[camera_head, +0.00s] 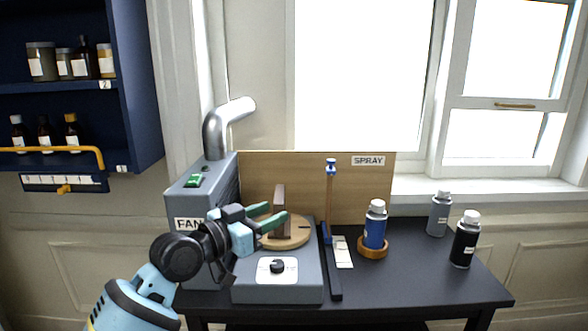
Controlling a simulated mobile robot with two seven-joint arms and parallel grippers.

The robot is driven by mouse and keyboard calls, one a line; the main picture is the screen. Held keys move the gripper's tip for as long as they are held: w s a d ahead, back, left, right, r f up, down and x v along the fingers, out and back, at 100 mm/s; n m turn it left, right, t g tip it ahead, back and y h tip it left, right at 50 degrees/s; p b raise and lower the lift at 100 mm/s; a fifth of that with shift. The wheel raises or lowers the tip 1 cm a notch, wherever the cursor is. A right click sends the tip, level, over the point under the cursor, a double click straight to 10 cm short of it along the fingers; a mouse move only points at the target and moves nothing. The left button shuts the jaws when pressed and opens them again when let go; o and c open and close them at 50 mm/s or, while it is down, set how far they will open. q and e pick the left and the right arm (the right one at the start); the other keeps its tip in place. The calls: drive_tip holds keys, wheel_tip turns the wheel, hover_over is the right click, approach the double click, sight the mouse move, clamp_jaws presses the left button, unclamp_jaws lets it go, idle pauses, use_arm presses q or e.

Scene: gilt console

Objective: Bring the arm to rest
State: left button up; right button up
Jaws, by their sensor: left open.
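My left arm comes in from the lower left. Its gripper (277,216) has green fingertips and is open over the left part of the table, in front of the fan box. A brown upright block (280,205) stands on a round wooden disc (297,234), and the fingertips show close to it, overlapping it in the picture. I cannot tell whether they touch it. The disc sits on a grey box with a knob (277,266). My right gripper is out of view.
The grey FAN box (199,203) with a metal duct stands behind my gripper. A blue spray can (375,227) sits in a wooden ring, left of a grey can (438,216) and a black can (464,242). The black table (410,283) is clear at front right. A blue shelf (60,89) hangs left.

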use_arm(q)
drive_tip(key=s+a+f+n+y, duration=0.2)
drive_tip(key=s+f, duration=0.3)
drive_tip(key=f, duration=0.5)
drive_tip(key=s+a+f+n+y, duration=0.2)
drive_tip(key=s+f, duration=0.3)
drive_tip(key=f, duration=0.5)
drive_tip(key=s+a+f+n+y, duration=0.15)
drive_tip(key=s+f, duration=0.25)
drive_tip(key=f, duration=0.6)
drive_tip(key=s+a+f+g+y, duration=0.1)
drive_tip(key=s+a+f, duration=0.2)
drive_tip(key=s, duration=0.7)
drive_tip(key=s+a+f+n+g+y+p, duration=0.1)
drive_tip(key=s+a+f+y, duration=0.1)
drive_tip(key=s+f, duration=0.5)
drive_tip(key=s+a+f+g+y, duration=0.2)
drive_tip(key=s+a+f, duration=0.2)
drive_tip(key=s, duration=1)
drive_tip(key=shift+s+a+f, duration=0.25)
drive_tip(key=shift+s+f, duration=0.15)
drive_tip(key=shift+f, duration=0.55)
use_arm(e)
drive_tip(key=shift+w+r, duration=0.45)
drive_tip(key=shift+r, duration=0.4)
use_arm(q)
drive_tip(key=shift+n, duration=0.25)
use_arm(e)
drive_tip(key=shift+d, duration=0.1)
